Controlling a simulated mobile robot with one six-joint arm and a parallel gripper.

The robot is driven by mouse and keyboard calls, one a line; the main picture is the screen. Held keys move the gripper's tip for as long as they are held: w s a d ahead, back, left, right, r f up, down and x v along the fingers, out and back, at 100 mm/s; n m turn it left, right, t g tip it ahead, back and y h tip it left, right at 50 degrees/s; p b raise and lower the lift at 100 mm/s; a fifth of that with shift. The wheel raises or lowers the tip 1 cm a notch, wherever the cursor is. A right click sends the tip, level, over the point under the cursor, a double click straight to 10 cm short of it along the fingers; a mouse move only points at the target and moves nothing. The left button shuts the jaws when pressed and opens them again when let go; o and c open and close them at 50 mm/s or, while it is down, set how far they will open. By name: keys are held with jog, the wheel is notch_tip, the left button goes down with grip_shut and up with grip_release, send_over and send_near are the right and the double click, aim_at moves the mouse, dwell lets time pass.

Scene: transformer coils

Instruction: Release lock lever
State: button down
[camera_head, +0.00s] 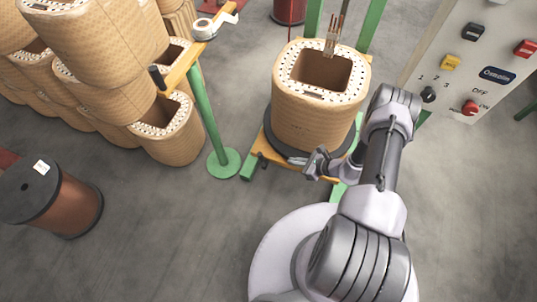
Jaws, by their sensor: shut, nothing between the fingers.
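A large tan transformer coil (295,115) stands upright on a dark round turntable (275,145) above a yellow and green base (252,163). My gripper (312,163) is small in the view, at the front right of the turntable, low beside the coil. It is shut and holds nothing. No part is clearly recognisable as the lock lever; the area behind my gripper and arm is partly hidden. I cannot tell whether my gripper touches the base. A black handle (157,77) sits on the end of a yellow bar at the left, well away from my gripper.
A green post (205,115) on a round foot carries the yellow bar and a white tape roll (204,28). Stacked coils (95,50) fill the upper left. A copper-coloured spool (62,195) stands lower left. A control panel (480,55) is at right. The floor at lower left centre is clear.

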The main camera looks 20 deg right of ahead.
jog(key=shift+s+f+m, duration=0.3)
jog(key=shift+s+f, duration=0.1)
jog(key=shift+f, duration=0.35)
jog(key=shift+a, duration=0.1)
jog(key=b, duration=0.5)
send_near(263, 158)
notch_tip(263, 158, down, 3)
jog(key=w+a, duration=0.2)
jog(key=w+a+b, duration=0.1)
jog(key=shift+f, duration=0.25)
jog(key=shift+w+a, duration=0.25)
jog(key=shift+w, duration=0.05)
jog(key=shift+r, duration=0.1)
